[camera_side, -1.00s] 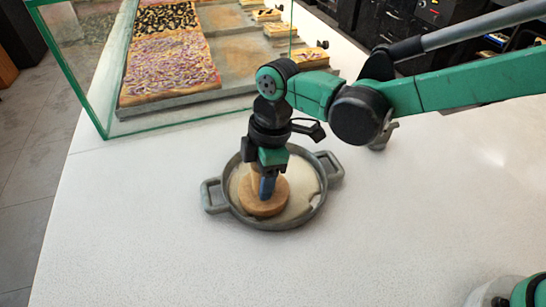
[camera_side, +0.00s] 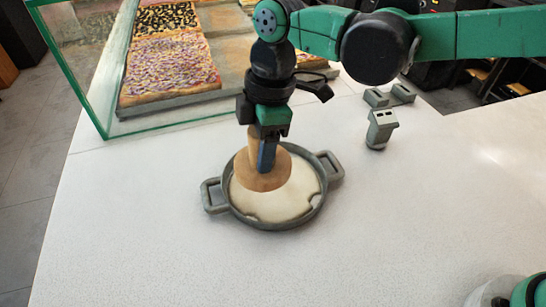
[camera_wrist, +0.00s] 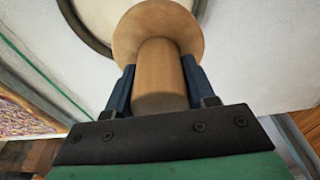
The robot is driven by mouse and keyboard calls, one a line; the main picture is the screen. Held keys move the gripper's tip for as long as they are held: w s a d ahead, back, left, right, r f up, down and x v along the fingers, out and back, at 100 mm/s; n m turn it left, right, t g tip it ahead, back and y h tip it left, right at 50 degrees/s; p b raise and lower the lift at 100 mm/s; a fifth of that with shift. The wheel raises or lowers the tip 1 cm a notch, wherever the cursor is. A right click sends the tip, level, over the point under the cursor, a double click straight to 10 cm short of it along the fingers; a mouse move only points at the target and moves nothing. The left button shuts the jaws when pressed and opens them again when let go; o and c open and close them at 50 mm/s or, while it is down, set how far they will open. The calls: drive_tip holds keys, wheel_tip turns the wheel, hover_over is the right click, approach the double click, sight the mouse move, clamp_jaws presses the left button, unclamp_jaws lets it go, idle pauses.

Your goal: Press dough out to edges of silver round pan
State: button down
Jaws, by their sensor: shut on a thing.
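The silver round pan (camera_side: 324,199) with two side handles sits on the white counter in the side view. Pale dough (camera_side: 278,207) covers most of its floor, with an uneven edge and small gaps at the front and right. My gripper (camera_side: 267,160) is shut on the handle of a wooden press (camera_side: 262,180) with a round base. The press appears raised above the dough, over the back left part of the pan. In the wrist view, the blue fingers hold the press handle (camera_wrist: 158,75) from both sides, and the pan rim (camera_wrist: 84,30) shows behind its base.
A glass case (camera_side: 100,125) with trays of pizza (camera_side: 170,65) stands at the back left. Small grey objects (camera_side: 381,128) stand on the counter at the right back. The counter front and right (camera_side: 400,220) is clear.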

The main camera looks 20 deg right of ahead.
drive_tip(key=c, duration=1)
unclamp_jaws()
drive_tip(key=shift+c, duration=0.2)
clamp_jaws()
drive_tip(key=shift+d+f, duration=2.75)
drive_tip(key=shift+f, duration=0.25)
drive_tip(key=shift+f, duration=0.55)
drive_tip(key=shift+f, duration=0.2)
